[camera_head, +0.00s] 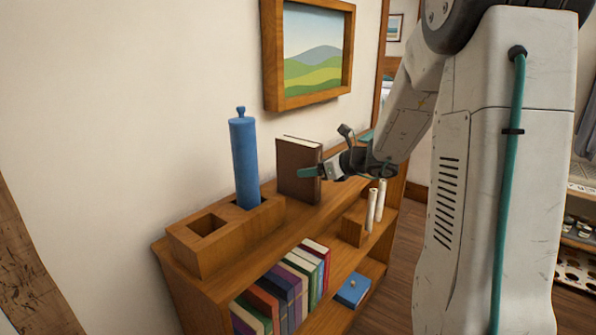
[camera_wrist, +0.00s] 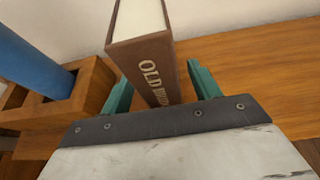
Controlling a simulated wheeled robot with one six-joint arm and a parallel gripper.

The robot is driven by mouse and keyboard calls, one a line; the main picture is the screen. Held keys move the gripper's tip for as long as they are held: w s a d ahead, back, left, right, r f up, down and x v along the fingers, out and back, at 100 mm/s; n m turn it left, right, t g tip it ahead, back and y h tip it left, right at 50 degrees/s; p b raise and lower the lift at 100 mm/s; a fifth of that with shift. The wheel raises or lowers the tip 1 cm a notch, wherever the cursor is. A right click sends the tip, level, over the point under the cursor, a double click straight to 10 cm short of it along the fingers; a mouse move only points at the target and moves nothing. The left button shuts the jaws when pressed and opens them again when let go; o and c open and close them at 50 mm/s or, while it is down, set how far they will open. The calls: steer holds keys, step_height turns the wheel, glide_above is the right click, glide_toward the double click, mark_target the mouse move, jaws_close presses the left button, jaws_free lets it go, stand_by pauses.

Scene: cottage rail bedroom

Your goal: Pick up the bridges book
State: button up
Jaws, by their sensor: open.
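A brown book (camera_head: 299,171) stands upright on top of the wooden bookcase, below the picture. In the wrist view the brown book (camera_wrist: 154,70) shows its spine, with "OLD" and the start of a second word that is cut off by my gripper. My gripper (camera_head: 312,172) is at the book's right end in the head view. In the wrist view my gripper's teal fingers (camera_wrist: 155,85) are open, one on each side of the spine, with a gap visible on the right. Whether the left finger touches the book I cannot tell.
A wooden holder (camera_head: 190,250) with a square hole stands left of the book, with a blue cylinder (camera_head: 244,165) upright in it. Several books (camera_head: 285,285) and white candle-like sticks (camera_head: 376,205) are on the shelf below. A framed picture (camera_head: 270,60) hangs above.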

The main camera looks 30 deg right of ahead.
steer(key=shift+w, duration=0.1)
steer(key=c, duration=1.2)
steer(key=shift+c, duration=0.4)
steer(key=shift+r, duration=0.1)
